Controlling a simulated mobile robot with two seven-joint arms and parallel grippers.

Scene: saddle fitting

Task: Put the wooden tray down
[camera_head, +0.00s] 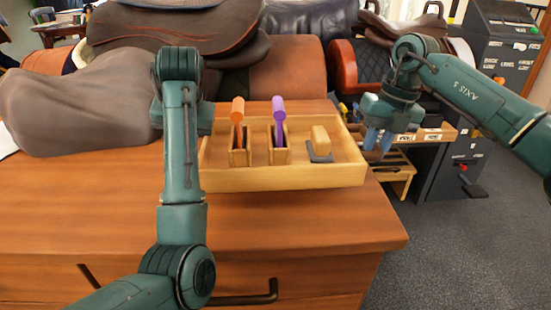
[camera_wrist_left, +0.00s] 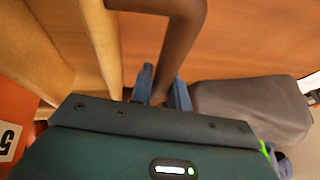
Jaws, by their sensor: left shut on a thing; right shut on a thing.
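The pale wooden tray (camera_head: 270,179) is level in the middle of the head view, over the brown wooden top (camera_head: 70,200). A shadow lies under its front wall; I cannot tell whether it touches the top. It carries an orange-handled tool (camera_head: 238,111) and a purple-handled tool (camera_head: 279,109) in small wooden holders, and a yellowish block (camera_head: 321,139) on a dark pad. My right gripper (camera_head: 378,140) is shut on the tray's right end. My left gripper (camera_wrist_left: 162,84) is shut on a dark brown curved handle (camera_wrist_left: 184,40) beside the tray wall (camera_wrist_left: 104,45); my arm hides its fingers in the head view.
A grey-brown cushion-like form (camera_head: 75,105) lies on the top at left. Brown saddles (camera_head: 190,25) stand behind. A dark cabinet (camera_head: 490,60) and a low wooden bench (camera_head: 400,175) are at right. The top is clear in front of the tray; its right edge is close.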

